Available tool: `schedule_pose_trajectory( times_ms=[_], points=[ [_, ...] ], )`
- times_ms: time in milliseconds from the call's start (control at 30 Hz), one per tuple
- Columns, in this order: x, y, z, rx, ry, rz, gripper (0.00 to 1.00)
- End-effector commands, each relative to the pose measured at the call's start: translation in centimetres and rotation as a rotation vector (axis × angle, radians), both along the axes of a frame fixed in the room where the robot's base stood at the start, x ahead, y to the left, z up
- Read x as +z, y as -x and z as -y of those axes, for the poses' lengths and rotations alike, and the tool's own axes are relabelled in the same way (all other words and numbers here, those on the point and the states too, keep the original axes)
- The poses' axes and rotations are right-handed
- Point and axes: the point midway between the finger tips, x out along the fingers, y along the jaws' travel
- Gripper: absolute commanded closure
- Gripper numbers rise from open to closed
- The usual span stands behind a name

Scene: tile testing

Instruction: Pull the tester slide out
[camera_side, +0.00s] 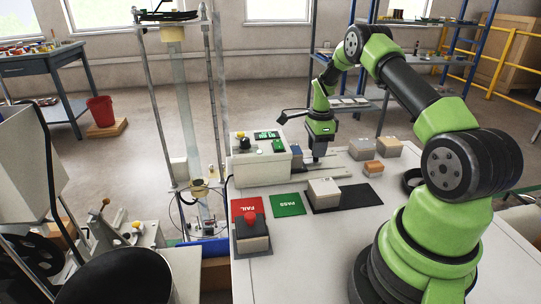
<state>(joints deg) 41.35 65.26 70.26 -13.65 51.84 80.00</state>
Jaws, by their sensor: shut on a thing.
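The tester (258,160) is a pale box with a green display, a green button and a yellow-topped knob, standing at the back left of the white table. My gripper (317,159) points down over the slide, just right of the box. Its jaws are shut on a small part at the slide, probably its handle; the fingers hide the grip. A bluish face (297,154) shows between the box and my gripper.
A tile block (324,193) sits on a black mat (356,196). Other blocks (362,149) stand right of the slide. A tall testing frame (147,85) rises at left.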

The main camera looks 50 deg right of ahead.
Motion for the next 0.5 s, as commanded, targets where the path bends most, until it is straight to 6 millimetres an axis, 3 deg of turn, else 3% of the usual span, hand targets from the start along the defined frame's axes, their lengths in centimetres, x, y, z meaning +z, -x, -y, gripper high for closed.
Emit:
schedule_pose_trajectory(
  times_ms=[500],
  points=[
    [0.12, 0.50, 0.61, -0.001, 0.002, 0.002, 0.90]
  ],
)
